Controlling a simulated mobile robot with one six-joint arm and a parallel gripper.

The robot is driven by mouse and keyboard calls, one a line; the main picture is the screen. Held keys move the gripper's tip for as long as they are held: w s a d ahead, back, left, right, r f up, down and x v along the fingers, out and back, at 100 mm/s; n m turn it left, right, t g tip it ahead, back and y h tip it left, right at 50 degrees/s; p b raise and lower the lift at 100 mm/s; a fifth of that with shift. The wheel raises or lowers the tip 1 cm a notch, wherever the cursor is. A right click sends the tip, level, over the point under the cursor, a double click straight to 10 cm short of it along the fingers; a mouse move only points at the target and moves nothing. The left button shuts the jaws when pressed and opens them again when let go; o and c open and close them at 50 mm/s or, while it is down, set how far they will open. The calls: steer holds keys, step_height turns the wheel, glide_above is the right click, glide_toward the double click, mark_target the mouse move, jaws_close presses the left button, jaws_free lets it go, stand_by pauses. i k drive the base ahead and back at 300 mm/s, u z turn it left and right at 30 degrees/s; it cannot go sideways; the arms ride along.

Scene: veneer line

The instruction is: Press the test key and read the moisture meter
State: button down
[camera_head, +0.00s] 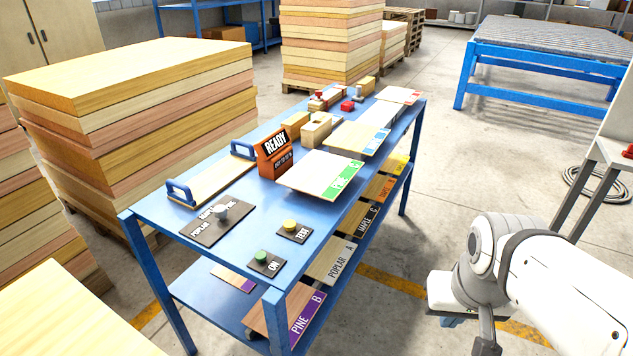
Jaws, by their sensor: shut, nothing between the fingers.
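The moisture meter appears to be the orange box (275,157) on the blue bench, with a dark display reading "READY" and a smaller second line I cannot read surely. The test key is a yellow round button (289,225) on a dark plate marked "TEST", near the bench's front edge. A green button (261,257) marked "ON" sits nearer. A grey knob (221,211) stands on a dark plate with wood names, "POPLAR" among them. My arm enters at the right, its wrist apart from the bench; the gripper's fingers do not show.
The blue bench (240,240) holds a board with blue handles (212,178), sample sheets (321,174) and small blocks. Its lower shelf holds labelled boards (332,261). Veneer stacks (130,100) stand behind it. A blue roller table (545,50) is at back right. Floor between is clear.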

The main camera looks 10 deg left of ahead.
mark_target(289, 224)
steer(key=z, duration=1.55)
steer(key=i, duration=1.2)
steer(key=u, duration=2.9)
steer(key=i, duration=0.95)
steer(key=z, duration=0.1)
